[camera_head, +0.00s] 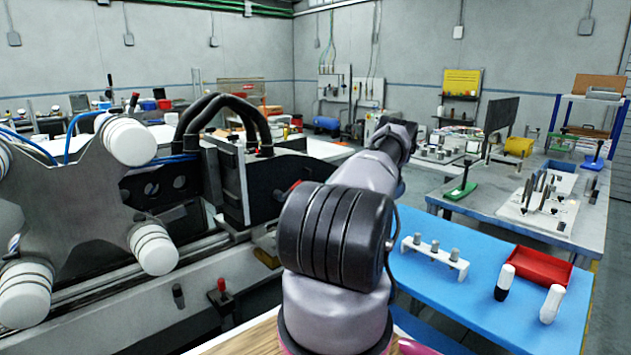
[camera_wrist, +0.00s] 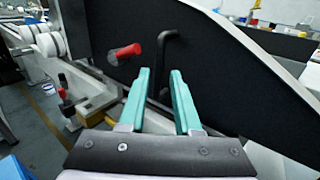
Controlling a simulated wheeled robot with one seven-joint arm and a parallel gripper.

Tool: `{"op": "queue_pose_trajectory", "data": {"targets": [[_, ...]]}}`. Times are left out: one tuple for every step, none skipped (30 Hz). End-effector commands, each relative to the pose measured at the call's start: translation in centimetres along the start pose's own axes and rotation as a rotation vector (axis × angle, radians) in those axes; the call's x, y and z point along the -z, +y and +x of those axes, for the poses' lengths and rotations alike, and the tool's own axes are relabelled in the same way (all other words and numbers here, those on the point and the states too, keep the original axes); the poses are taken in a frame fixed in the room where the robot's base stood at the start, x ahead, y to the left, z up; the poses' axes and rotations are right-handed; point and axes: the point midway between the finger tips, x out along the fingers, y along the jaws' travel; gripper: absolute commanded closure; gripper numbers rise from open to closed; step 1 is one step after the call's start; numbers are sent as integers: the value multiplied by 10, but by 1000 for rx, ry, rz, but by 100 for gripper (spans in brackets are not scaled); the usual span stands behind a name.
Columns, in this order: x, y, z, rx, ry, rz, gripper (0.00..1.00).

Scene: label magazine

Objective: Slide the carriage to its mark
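My gripper (camera_wrist: 160,72) is open in the wrist view, its two teal fingers apart with nothing held between them. A bent black handle (camera_wrist: 168,55) stands beyond the fingertips, in line with the gap. Behind it is a large black plate (camera_wrist: 230,75), which seems to be part of the carriage. A red-tipped lever (camera_wrist: 126,53) sticks out left of the fingers. In the head view the black carriage-like housing (camera_head: 277,180) stands on the machine's long rail (camera_head: 130,270). My arm hides my gripper there. I cannot make out the mark.
A star-shaped grey frame with white rollers (camera_head: 80,200) is at the left. A small red-topped lever (camera_head: 222,290) stands below the rail. On the right, a blue table (camera_head: 450,300) carries a white peg rack (camera_head: 434,258), a red tray (camera_head: 538,266) and two bottle-like items.

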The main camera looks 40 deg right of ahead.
Motion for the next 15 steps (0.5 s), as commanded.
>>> {"op": "queue_pose_trajectory", "data": {"targets": [[0,1,10,-3,0,1,68],[0,1,15,-3,1,1,68],[0,1,23,-3,0,1,68],[0,1,30,-4,0,1,68],[0,1,35,-3,1,1,68],[0,1,43,-2,1,1,68],[0,1,49,-3,1,1,68],[0,1,54,-3,1,0,68],[0,0,61,-1,1,0,68],[0,0,66,-2,1,0,68],[0,1,70,-2,1,0,68],[0,0,76,-1,0,0,68],[0,0,79,0,1,0,68],[0,0,82,0,1,-1,68],[0,0,86,0,2,0,68]]}}
